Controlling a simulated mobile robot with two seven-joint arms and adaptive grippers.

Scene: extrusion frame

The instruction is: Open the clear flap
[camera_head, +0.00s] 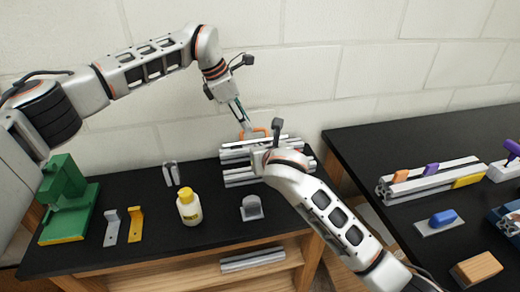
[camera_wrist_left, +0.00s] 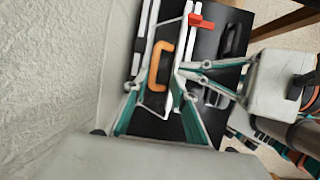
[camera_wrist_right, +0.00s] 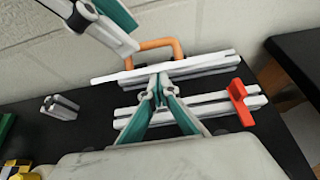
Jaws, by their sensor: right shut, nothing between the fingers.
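An orange handle (camera_head: 257,130) stands at the rear of a metal extrusion frame (camera_head: 236,152) by the wall. It also shows in the left wrist view (camera_wrist_left: 160,66) and the right wrist view (camera_wrist_right: 152,46). The clear flap itself is hard to make out against the dark table. My left gripper (camera_head: 242,128) is above and behind the frame, its fingers (camera_wrist_left: 156,100) spread with the handle between or just beyond them; contact is unclear. My right gripper (camera_wrist_right: 160,90) is shut and empty, fingertips at the gap between the rails. Its wrist hides its fingers in the head view.
A red clip (camera_wrist_right: 239,102) sits on the front rail. A yellow-capped bottle (camera_head: 190,207), grey block (camera_head: 251,208), brackets (camera_head: 135,224) and green press (camera_head: 66,200) stand left and in front. The wall is close behind. A second table (camera_head: 430,160) is at right.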

